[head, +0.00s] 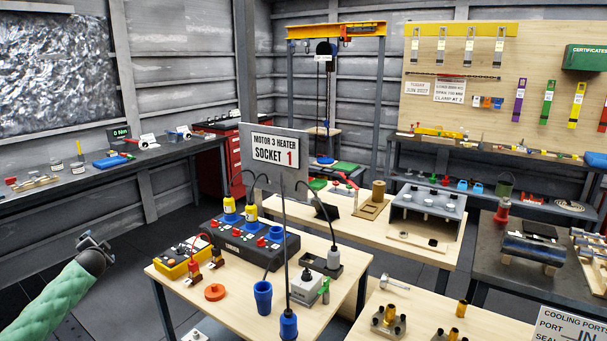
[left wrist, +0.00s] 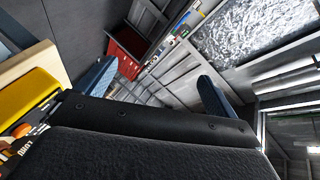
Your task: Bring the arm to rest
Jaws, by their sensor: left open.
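My left arm comes in at the lower left of the head view in a green padded sleeve. Its gripper (head: 93,242) is raised over the dark floor, left of the near wooden table and apart from it. In the left wrist view two blue fingers stand wide apart with nothing between them, so the gripper (left wrist: 155,90) is open and empty. The wrist's dark housing hides the lower part of that view. My right arm and gripper are in neither view.
A long bench (head: 150,155) runs along the left wall. Floor between them is clear.

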